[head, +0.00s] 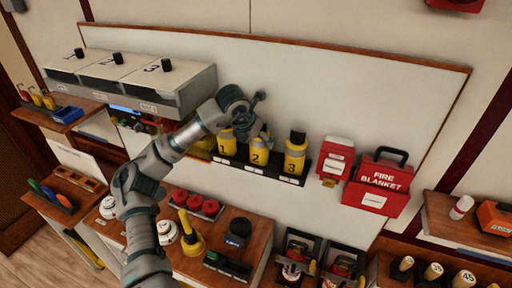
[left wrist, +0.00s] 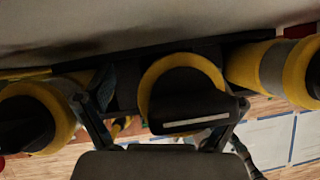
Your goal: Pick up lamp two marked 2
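Lamp two (head: 258,155) is yellow with a 2 on its front and stands upright in a dark rack on the white wall panel, between lamps one and three. My left gripper (head: 258,118) is at its top and hides the cap in the head view. In the left wrist view, lamp two's black cap and yellow collar (left wrist: 183,72) sit between the two fingers of my left gripper (left wrist: 165,110). The fingers are spread, one on each side; I cannot tell whether either touches it. My right gripper is not in view.
Lamp one (head: 227,143) and lamp three (head: 295,156) stand close on either side. A red fire blanket box (head: 377,187) hangs to the right. Grey numbered boxes (head: 130,75) are at upper left. A cluttered wooden bench (head: 257,250) lies below.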

